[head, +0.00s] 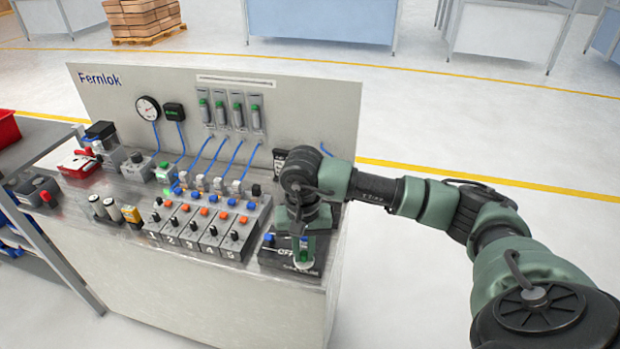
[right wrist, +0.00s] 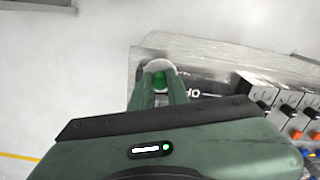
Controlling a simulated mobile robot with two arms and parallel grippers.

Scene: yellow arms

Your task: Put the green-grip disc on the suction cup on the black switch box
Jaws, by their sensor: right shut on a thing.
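My right gripper (head: 303,250) points down at the right end of the bench and is shut on the green-grip disc. The disc (head: 303,266) shows as a pale round edge below the fingers; in the right wrist view its green grip (right wrist: 159,79) sits between the fingertips, with the white disc around it. My left gripper is out of view.
A row of grey numbered switch boxes (head: 210,228) with coloured buttons stands just left of the black box. An upright panel (head: 300,110) with gauges and blue hoses stands behind. The bench's right edge is close to the gripper; open floor lies beyond.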

